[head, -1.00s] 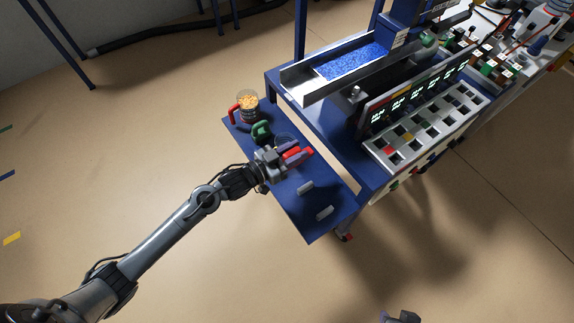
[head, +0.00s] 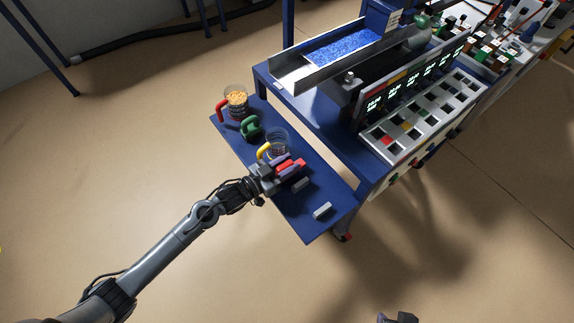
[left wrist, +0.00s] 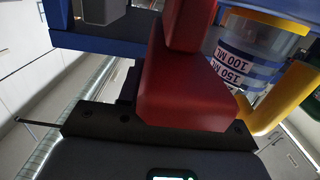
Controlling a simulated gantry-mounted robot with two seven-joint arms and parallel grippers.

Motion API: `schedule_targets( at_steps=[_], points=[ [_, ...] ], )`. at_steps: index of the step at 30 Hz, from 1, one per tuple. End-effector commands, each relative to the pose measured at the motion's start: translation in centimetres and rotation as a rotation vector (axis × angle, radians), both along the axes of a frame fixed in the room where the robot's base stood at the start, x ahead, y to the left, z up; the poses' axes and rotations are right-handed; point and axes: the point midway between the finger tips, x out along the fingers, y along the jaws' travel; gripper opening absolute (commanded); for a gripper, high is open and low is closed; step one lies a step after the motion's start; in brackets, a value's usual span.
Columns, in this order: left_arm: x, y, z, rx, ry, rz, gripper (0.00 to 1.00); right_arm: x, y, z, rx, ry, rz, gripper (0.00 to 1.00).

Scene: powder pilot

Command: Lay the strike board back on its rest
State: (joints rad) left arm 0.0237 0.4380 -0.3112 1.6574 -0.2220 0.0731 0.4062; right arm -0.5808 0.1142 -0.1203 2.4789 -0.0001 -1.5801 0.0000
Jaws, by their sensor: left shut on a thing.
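My left gripper (head: 284,168) is over the low blue shelf, shut at a red piece (head: 292,169), which I take to be the strike board. Its outline is partly hidden by the fingers. In the left wrist view red blocks (left wrist: 185,100) fill the middle; I cannot tell finger from board there. Two small grey blocks, apparently the rest, stand on the shelf: one (head: 301,185) close beside the gripper, the other (head: 322,211) nearer the shelf's front end. The red piece appears to be above the shelf, off the blocks. My right gripper (head: 398,318) barely shows at the bottom edge.
A clear cup with a yellow handle (head: 277,142) stands right behind the gripper; its marked band (left wrist: 240,68) is close in the left wrist view. A green-handled cup (head: 250,128) and a red-handled cup of orange grains (head: 236,100) stand farther back. The blue-filled trough (head: 342,48) is above.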

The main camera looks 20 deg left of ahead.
Motion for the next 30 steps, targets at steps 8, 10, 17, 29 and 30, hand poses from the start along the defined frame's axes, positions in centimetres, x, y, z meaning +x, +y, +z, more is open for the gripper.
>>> schedule_targets(
  at_steps=[8, 10, 17, 29, 30],
  points=[
    [0.0, 0.0, -0.2, 0.000, -0.001, 0.001, 0.00, 0.0, -0.1, 0.0, -0.006, -0.001, 0.005, 0.43],
    [0.0, 0.0, -0.3, 0.000, 0.000, 0.000, 0.41, 0.0, -0.2, 0.0, -0.008, -0.001, 0.005, 0.43],
    [0.0, 0.0, -0.3, 0.000, 0.000, 0.000, 0.59, 0.0, -0.2, 0.0, -0.010, -0.002, 0.006, 0.43],
    [-1.2, 0.7, 0.3, 0.001, 0.004, 0.001, 0.59, 0.0, -0.1, 1.0, -0.005, -0.002, 0.004, 0.43],
    [-1.6, 1.0, 0.4, 0.002, 0.005, 0.001, 0.59, 0.0, -0.1, 1.3, -0.005, -0.002, 0.003, 0.43]
  ],
)
